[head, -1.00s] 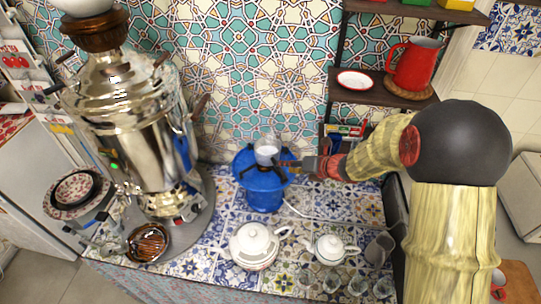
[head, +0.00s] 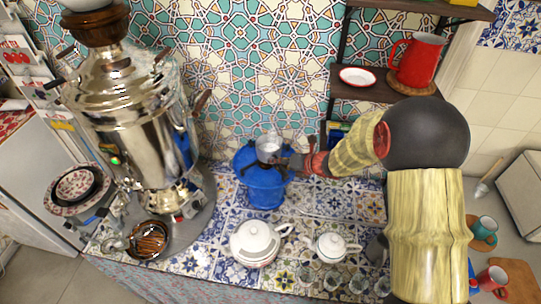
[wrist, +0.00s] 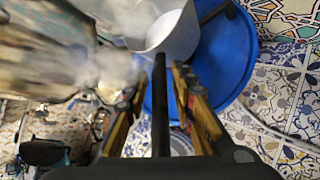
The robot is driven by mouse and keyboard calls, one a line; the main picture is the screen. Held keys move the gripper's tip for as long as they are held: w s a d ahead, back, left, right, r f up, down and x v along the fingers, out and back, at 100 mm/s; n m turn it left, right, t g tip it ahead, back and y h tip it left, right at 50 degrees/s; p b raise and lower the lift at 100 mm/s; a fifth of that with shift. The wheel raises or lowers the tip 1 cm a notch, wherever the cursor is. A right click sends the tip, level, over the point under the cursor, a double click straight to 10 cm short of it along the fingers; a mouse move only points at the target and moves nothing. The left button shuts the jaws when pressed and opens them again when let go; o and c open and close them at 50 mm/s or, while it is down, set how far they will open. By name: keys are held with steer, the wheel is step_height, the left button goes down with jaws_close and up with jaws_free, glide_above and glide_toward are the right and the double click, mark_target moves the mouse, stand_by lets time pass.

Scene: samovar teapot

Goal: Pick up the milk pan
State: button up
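The milk pan (head: 268,149) is a small pale metal pot at the top of the blue gas burner (head: 265,190) in the head view. I cannot tell whether it rests on the burner or is slightly above it. My gripper (head: 294,162) is just right of the pan, at its handle. In the wrist view the pan (wrist: 178,38) is at the top, in front of the blue burner (wrist: 228,55). Its dark handle runs down between the two fingers of my gripper (wrist: 157,85), with visible gaps on both sides. The fingers look open around the handle.
A large shiny samovar (head: 140,125) stands at left. A white teapot (head: 255,243), a smaller teapot (head: 330,247) and several glasses are along the counter's front. A shelf (head: 375,90) with a red jug (head: 417,60) is at upper right. Pale haze blurs the wrist view's left side.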

jaws_close()
steer(key=shift+r, duration=0.1)
stand_by(0.5)
